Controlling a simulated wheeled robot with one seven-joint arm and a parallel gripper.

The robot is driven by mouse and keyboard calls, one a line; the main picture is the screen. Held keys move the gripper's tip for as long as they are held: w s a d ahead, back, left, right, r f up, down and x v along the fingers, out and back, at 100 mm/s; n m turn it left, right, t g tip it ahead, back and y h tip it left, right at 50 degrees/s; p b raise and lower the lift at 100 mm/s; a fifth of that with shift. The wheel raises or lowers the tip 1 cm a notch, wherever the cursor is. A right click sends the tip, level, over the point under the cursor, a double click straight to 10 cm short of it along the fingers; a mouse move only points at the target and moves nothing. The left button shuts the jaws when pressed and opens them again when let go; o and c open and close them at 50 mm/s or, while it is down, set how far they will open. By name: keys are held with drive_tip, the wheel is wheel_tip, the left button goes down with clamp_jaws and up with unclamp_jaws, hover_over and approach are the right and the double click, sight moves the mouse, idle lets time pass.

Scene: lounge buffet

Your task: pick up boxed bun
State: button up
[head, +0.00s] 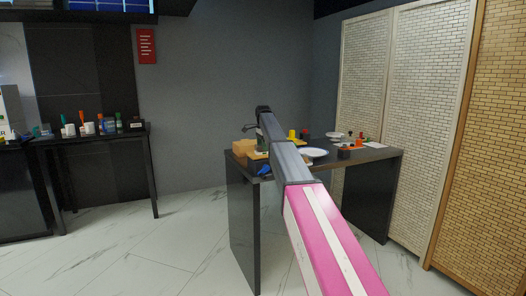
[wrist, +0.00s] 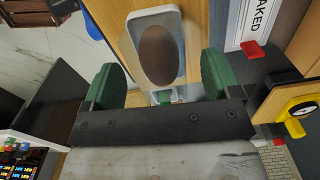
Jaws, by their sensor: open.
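The boxed bun (wrist: 160,52) shows in the wrist view as a brown oval bun in a pale, white-edged box on a wooden surface. My gripper (wrist: 161,78) has two green fingertips spread wide apart, with the box between and just beyond them. Nothing is held. I cannot tell from this view how much height separates the fingers from the box. In the head view my arm reaches out over the dark table, and the bun cannot be made out there.
A white sign with dark letters (wrist: 250,22) and a yellow-and-black item (wrist: 297,112) lie right of the box. The dark table (head: 243,215) also holds a white plate (head: 314,153) and a brown block (head: 243,147). A side table with bottles (head: 95,137) stands left.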

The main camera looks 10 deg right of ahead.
wheel_tip(320, 180, down, 3)
drive_tip(key=shift+r, duration=0.15)
drive_tip(key=c, duration=1)
drive_tip(key=shift+r, duration=0.1)
drive_tip(key=shift+r, duration=0.5)
drive_tip(key=r, duration=0.2)
drive_tip(key=a+r, duration=0.1)
drive_tip(key=shift+s+r, duration=0.4)
drive_tip(key=s+a+r, duration=0.2)
drive_tip(key=a, duration=0.1)
drive_tip(key=s+a+r, duration=0.1)
drive_tip(key=a+r, duration=0.1)
drive_tip(key=a, duration=0.1)
drive_tip(key=s+a+r, duration=0.2)
drive_tip(key=shift+s+a+r, duration=0.1)
drive_tip(key=shift+s+a, duration=0.25)
drive_tip(key=shift+a, duration=0.05)
